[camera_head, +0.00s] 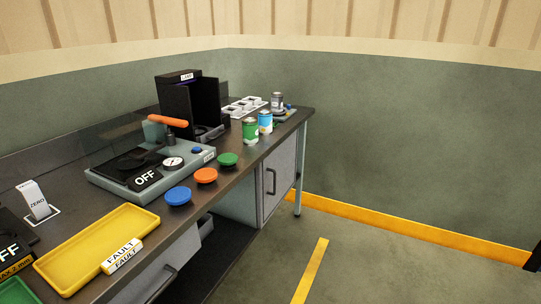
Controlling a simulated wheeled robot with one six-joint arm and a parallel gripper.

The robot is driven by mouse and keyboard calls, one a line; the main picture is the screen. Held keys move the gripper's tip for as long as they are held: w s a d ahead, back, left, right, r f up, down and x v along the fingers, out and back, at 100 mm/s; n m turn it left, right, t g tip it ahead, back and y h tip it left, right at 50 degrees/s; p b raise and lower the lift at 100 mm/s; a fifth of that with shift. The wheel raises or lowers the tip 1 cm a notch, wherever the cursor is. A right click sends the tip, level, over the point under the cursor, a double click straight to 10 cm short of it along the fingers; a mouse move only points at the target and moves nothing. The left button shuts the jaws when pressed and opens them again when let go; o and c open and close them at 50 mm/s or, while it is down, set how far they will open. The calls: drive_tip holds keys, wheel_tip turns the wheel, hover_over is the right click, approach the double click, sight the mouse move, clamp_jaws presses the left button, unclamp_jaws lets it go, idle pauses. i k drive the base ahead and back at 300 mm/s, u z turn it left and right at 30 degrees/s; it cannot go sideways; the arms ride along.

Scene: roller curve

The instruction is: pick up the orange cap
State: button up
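The orange cap (206,176) is a round, flat disc lying on the dark bench top near its front edge. It sits between a blue cap (178,196) on its near left and a green cap (228,160) on its far right. The three caps are apart from each other. The orange cap is fully visible, with nothing on top of it. My gripper is not in view.
Behind the caps stands a grey device (122,192) with an orange handle, a gauge and an OFF sign. A yellow FAULT tray (60,262) lies near left. A green can (250,131) and a blue can (265,121) stand farther right. The floor right of the bench is clear.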

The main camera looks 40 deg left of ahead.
sight(204, 175)
drive_tip(key=u, duration=0.05)
drive_tip(key=i, duration=1.65)
drive_tip(key=u, duration=0.95)
drive_tip(key=i, duration=0.85)
drive_tip(key=u, duration=1.5)
drive_tip(key=i, duration=0.5)
drive_tip(key=u, duration=0.35)
